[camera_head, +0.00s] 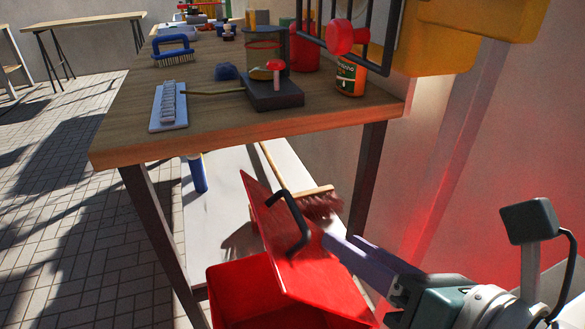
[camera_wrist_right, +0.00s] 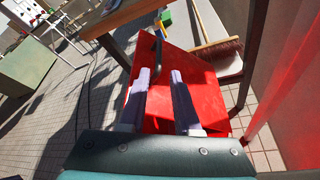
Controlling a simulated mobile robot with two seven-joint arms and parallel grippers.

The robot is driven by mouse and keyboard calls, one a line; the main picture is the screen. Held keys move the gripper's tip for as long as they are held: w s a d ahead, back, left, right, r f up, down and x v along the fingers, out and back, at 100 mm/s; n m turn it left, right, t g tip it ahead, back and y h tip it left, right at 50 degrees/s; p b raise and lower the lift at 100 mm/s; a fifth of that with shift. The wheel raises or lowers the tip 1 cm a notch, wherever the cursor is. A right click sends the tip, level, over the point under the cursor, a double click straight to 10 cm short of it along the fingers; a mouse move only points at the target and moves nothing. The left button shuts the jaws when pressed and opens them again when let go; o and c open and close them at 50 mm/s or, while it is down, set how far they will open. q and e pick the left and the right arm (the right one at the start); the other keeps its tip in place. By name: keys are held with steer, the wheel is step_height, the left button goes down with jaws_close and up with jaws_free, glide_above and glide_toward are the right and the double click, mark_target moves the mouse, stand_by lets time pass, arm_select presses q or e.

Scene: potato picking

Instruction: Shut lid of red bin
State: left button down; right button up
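The red bin (camera_head: 238,285) stands low at the bottom centre of the head view, beside the workbench. Its red lid (camera_head: 318,285) is raised and tilted above the opening, with a dark bent handle (camera_head: 300,232) on it. My right gripper (camera_head: 335,245) comes in from the lower right, with its fingers at the lid's right side. In the wrist view, its two pale fingers (camera_wrist_right: 161,75) are apart with nothing gripped between them, and the red lid (camera_wrist_right: 200,90) lies beyond them. Whether the fingers touch the lid is unclear. My left gripper is not in view.
A broom (camera_head: 310,195) lies on the pale surface beneath. A translucent wall panel is at right; tiled floor (camera_head: 70,230) is open at left.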

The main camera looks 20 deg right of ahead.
steer(key=d+m, duration=0.1)
steer(key=m, duration=0.2)
steer(key=w+d+m, duration=0.1)
steer(key=m, duration=0.2)
steer(key=d+m+g, duration=0.1)
steer(key=d+m, duration=0.1)
steer(key=m, duration=0.1)
steer(key=shift+w+f+h, duration=0.1)
steer(key=shift+w+h, duration=0.2)
steer(key=shift+w, duration=0.05)
jaws_close()
steer(key=w+d+r+m+g+y, duration=0.1)
steer(key=d+r+m+g+y, duration=0.15)
steer(key=m, duration=1.05)
steer(key=w+d+r+m+g+y, duration=0.15)
steer(key=r+m, duration=0.25)
steer(key=m, duration=0.9)
steer(key=b, duration=0.1)
glide_toward(293, 200)
steer(key=shift+m+t, duration=0.3)
steer(key=shift+f+x, duration=0.2)
steer(key=shift+x, duration=2.7)
steer(key=shift+s, duration=0.2)
